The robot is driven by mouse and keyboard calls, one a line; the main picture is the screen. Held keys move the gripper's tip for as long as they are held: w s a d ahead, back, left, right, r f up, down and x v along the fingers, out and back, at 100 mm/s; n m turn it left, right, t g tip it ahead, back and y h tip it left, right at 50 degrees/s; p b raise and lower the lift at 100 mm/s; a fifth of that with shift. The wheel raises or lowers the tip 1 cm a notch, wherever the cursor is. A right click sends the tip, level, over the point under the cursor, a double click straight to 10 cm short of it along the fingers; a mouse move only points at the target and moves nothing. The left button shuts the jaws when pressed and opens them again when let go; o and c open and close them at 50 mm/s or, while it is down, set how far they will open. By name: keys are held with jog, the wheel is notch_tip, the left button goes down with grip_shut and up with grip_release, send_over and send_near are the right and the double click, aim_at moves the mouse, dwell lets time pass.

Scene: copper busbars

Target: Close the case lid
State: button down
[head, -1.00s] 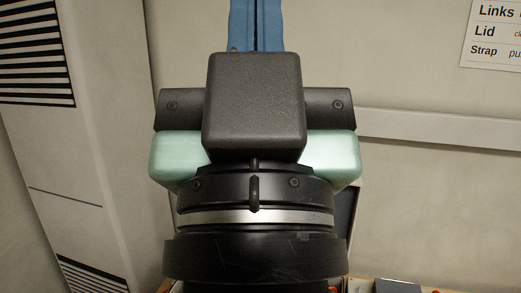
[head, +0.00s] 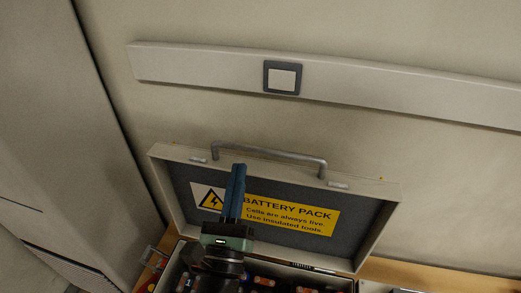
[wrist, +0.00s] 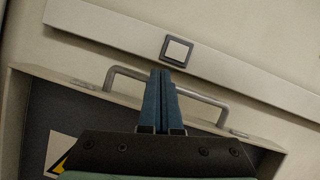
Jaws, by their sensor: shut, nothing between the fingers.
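The case lid (head: 360,229) stands open and upright against the wall side, with a grey inner face and a yellow "BATTERY PACK" label (head: 290,215). Its grey handle (head: 270,154) runs along the top edge. The case body (head: 335,283) is partly in view at the bottom, with cells inside. My gripper (head: 238,167) has blue fingers, shut and empty, pointing up in front of the lid's inner face, with tips just below the handle in the picture. In the wrist view the fingers (wrist: 160,72) overlap the handle (wrist: 205,97); I cannot tell whether they touch it.
A pale wall rail (head: 400,96) with a square switch (head: 282,78) runs above the lid. A tall pale cabinet (head: 60,130) stands at the left. The wooden bench top (head: 400,272) shows at the lower right.

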aim_at(261, 169)
notch_tip(261, 169, down, 5)
jog(key=s+d+m+g+h, duration=0.2)
jog(key=m, duration=0.2)
jog(key=p+x, duration=0.1)
jog(key=x, duration=0.2)
jog(key=p+x, duration=0.1)
jog(key=x, duration=0.2)
jog(key=p+x, duration=0.1)
jog(key=x, duration=0.3)
jog(key=shift+w+a+f, duration=0.1)
jog(key=shift+a+f, duration=0.05)
jog(key=shift+f, duration=0.15)
jog(key=shift+f+b, duration=0.1)
jog(key=shift+b, duration=0.2)
